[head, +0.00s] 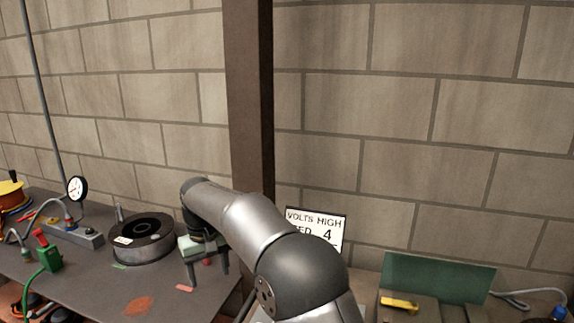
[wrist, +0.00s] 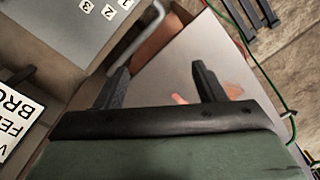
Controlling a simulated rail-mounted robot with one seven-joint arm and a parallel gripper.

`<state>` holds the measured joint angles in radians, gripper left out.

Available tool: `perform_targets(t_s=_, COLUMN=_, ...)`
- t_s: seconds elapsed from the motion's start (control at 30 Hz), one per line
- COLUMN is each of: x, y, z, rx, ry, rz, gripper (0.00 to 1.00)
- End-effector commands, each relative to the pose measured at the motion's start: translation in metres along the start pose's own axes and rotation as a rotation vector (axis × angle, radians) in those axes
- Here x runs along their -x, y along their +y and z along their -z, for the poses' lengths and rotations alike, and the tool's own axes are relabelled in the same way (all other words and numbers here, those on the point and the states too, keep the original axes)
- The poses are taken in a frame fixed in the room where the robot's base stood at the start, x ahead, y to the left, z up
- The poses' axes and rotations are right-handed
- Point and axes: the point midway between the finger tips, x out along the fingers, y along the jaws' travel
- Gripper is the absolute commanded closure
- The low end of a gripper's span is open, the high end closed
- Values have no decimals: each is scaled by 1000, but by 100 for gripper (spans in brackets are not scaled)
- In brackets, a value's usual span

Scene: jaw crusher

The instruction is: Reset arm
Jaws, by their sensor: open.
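My gripper (head: 206,266) hangs at the end of my arm in the head view, over the right part of the grey bench, with its fingers pointing down. In the wrist view my gripper (wrist: 158,84) shows two dark fingers spread apart with nothing between them. A grey surface with a small blurred pinkish piece (wrist: 180,98) lies beyond the fingers. My arm crosses the middle of the head view and hides part of the bench and of the sign behind it.
A dark cable spool (head: 142,240), a round gauge (head: 77,188) and a green clamp-like tool (head: 42,254) stand on the bench (head: 85,292) at left. A white sign (head: 318,226) stands behind my arm. A green panel (head: 437,278) stands at right. A dark post (head: 249,100) rises before the block wall.

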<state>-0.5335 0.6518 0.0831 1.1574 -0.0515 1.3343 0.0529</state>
Motion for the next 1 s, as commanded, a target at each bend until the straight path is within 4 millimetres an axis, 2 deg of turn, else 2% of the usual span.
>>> perform_targets(t_s=0.03, x=7, y=11, z=-9, rx=-17, ry=3, rz=-3, gripper=36)
perform_targets(t_s=0.27, x=21, y=50, z=-56, rx=-80, ry=5, rz=-8, gripper=36)
perform_targets(t_s=0.47, x=31, y=85, z=-113, rx=-153, ry=9, rz=-13, gripper=36)
perform_targets(t_s=0.57, x=34, y=105, z=-156, rx=-206, ry=12, rz=-14, gripper=36)
perform_targets(t_s=0.67, x=32, y=124, z=-217, rx=-278, ry=17, rz=-14, gripper=36)
perform_targets(t_s=0.73, x=25, y=132, z=-268, rx=-336, ry=20, rz=-13, gripper=36)
perform_targets(t_s=0.8, x=14, y=135, z=-315, rx=-392, ry=23, rz=-10, gripper=36)
perform_targets(t_s=0.9, x=-3, y=132, z=-369, rx=-457, ry=28, rz=-5, gripper=36)
perform_targets(t_s=1.0, x=-18, y=126, z=-404, rx=-499, ry=31, rz=0, gripper=36)
